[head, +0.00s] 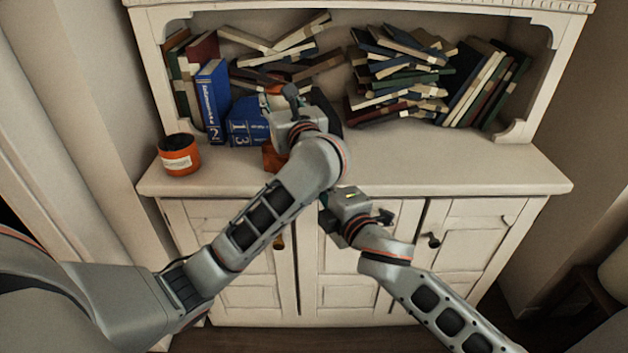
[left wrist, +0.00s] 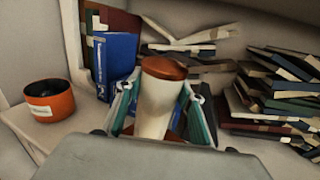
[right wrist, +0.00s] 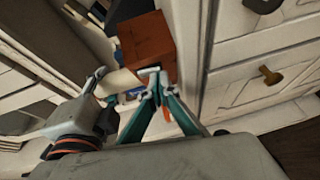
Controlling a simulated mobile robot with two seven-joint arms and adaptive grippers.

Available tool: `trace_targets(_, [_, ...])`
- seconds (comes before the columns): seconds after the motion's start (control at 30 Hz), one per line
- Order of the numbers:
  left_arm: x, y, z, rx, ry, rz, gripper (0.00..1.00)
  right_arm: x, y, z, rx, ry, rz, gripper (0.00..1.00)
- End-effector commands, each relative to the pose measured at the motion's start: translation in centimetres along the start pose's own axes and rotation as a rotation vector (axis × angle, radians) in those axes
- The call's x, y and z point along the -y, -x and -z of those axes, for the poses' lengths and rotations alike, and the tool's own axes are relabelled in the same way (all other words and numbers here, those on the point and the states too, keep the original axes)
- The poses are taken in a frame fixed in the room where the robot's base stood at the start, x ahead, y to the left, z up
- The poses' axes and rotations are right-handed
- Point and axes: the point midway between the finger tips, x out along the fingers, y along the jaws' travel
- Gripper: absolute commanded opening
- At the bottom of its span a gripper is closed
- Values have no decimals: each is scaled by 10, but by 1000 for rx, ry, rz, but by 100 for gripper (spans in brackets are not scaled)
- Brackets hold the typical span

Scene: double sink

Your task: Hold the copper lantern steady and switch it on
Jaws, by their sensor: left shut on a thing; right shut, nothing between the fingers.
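The copper lantern has a copper cap (left wrist: 163,68) and a cream cylindrical body (left wrist: 152,108) in the left wrist view. Its square copper base (right wrist: 147,45) shows in the right wrist view, and part of it shows in the head view (head: 272,158). My left gripper (left wrist: 158,92) is shut on the body, a finger on either side; its wrist hides most of the lantern in the head view. My right gripper (right wrist: 150,73) is shut and empty, fingertips close to the base; I cannot tell whether they touch. I cannot make out the switch.
The lantern is over the cabinet top (head: 450,165). An orange pot (head: 179,155) stands at the left end. Blue books (head: 213,100) stand close behind the lantern, and piled books (head: 400,70) fill the shelf. The right part of the top is clear.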

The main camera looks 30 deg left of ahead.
Motion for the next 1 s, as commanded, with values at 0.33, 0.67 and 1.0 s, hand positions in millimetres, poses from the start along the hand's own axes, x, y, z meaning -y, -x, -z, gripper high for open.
trace_targets(0.33, [0, 0, 2, -3, -1, 1, 11, 2, -1, -1, 1, 0, 0, 0])
trace_targets(0.67, [0, 0, 2, -3, -1, 1, 11, 13, 32, 26, 0, -2, 0, 0])
trace_targets(1.0, [0, 0, 2, -3, -1, 1, 11, 24, 95, 24, -1, -1, 0, 0])
